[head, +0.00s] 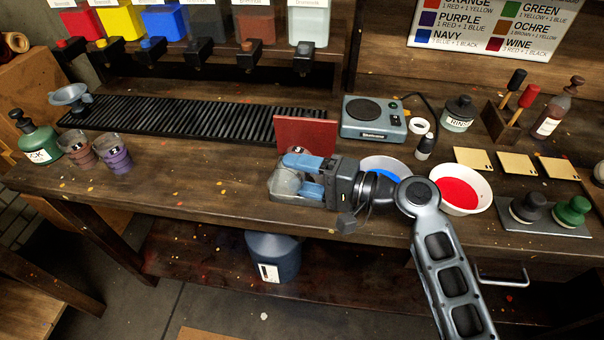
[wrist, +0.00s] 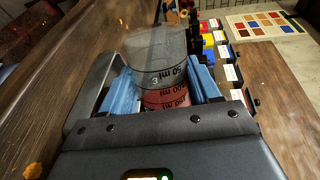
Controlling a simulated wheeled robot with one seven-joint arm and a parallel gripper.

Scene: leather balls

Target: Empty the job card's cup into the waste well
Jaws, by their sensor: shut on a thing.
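My gripper (head: 298,178) is shut on a clear measuring cup (head: 283,184) near the front edge of the bench. In the wrist view the cup (wrist: 158,72) stands between the blue finger pads, with black ml marks and a reddish tint in its lower part. How much it holds is unclear. A red upright panel (head: 306,134) stands just behind the gripper; I cannot tell if it is the job card. Two more cups, one brownish (head: 77,150) and one purple (head: 115,153), stand at the left. I cannot identify the waste well for sure; a blue-grey container (head: 273,258) sits below the bench.
A black slatted grate (head: 190,118) runs along the bench behind. A grey scale-like device (head: 373,118), a bowl of blue (head: 385,168) and a bowl of red (head: 461,190) lie to the right. A green bottle (head: 37,138) stands far left. Bench between cups and gripper is clear.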

